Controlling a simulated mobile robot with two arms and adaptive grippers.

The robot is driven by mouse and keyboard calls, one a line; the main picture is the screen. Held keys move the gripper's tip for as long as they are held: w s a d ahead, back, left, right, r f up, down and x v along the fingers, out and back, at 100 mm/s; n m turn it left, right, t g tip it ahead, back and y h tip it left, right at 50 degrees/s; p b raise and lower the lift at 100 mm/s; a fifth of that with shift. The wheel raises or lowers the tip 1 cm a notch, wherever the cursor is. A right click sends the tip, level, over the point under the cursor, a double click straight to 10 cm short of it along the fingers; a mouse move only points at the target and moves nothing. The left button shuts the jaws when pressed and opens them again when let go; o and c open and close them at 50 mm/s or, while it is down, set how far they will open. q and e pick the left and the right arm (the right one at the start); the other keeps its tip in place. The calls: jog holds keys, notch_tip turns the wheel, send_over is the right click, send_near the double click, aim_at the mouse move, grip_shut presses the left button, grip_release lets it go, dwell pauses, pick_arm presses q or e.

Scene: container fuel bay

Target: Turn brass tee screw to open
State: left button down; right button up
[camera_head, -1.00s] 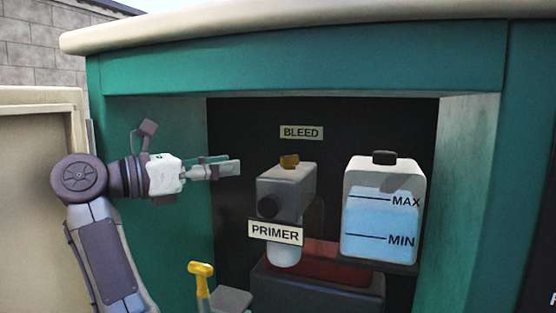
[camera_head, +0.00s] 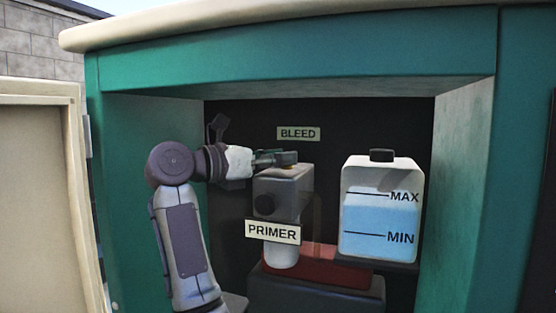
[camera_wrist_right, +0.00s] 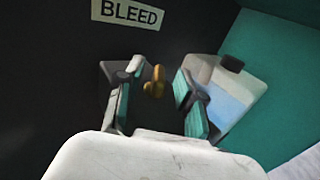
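The brass tee screw (camera_head: 289,156) sits on top of the grey primer housing (camera_head: 285,185), under the BLEED label. In the right wrist view the brass tee screw (camera_wrist_right: 154,82) shows between the two green-padded fingers. My right gripper (camera_head: 273,158) reaches in from the left at the height of the screw, with its fingertips at it. The fingers are open, with a gap on both sides of the screw in the wrist view. In the head view the fingers partly cover the screw. My left gripper is not in view.
A BLEED label (camera_head: 298,134) is on the dark back wall. A PRIMER label (camera_head: 273,232) is on the housing front. A translucent tank (camera_head: 380,212) with blue liquid and a black cap stands to the right. The green bay's side walls and top edge (camera_head: 300,83) surround the space.

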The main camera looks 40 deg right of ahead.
grip_shut()
jog(key=shift+s+a+f+n+t+b, duration=0.15)
jog(key=shift+n+t+b, duration=0.15)
jog(key=shift+n+t, duration=0.6)
jog(key=shift+s+n+t, duration=0.1)
jog(key=shift+n+t, duration=0.5)
jog(key=shift+t, duration=0.8)
grip_release()
